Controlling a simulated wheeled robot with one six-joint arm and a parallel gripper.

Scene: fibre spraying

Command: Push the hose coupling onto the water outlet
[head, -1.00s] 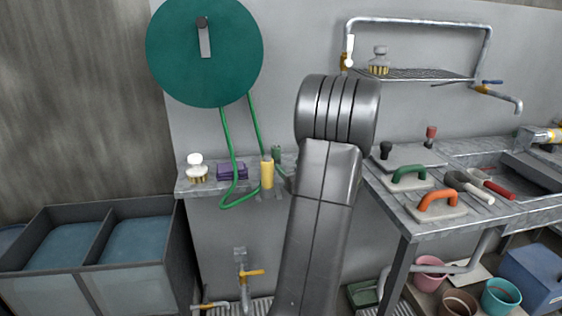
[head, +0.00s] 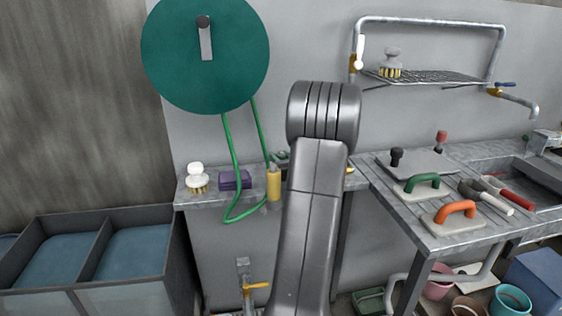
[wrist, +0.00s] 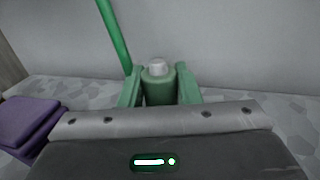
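My gripper (wrist: 160,85) shows two green fingers in the wrist view, one on each side of a green cylinder with a pale grey tip, which I take for the hose coupling (wrist: 160,88). The fingers appear to touch its sides, and its lower end is hidden behind the gripper body. A green hose (wrist: 114,35) comes down beside the left finger. In the head view the hose (head: 231,145) hangs in a loop from the teal reel (head: 205,80). My arm hides most of the gripper there. A pipe with a yellow-handled tap (head: 245,285) stands low on the wall; I cannot tell whether it is the water outlet.
A shelf (head: 205,203) holds a white-knobbed brush (head: 197,178), purple sponges (head: 234,180) and a yellow cylinder (head: 274,185) close to my arm. A workbench (head: 400,218) with handled tools is at right, buckets below it. Blue-filled bins (head: 75,222) stand at left.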

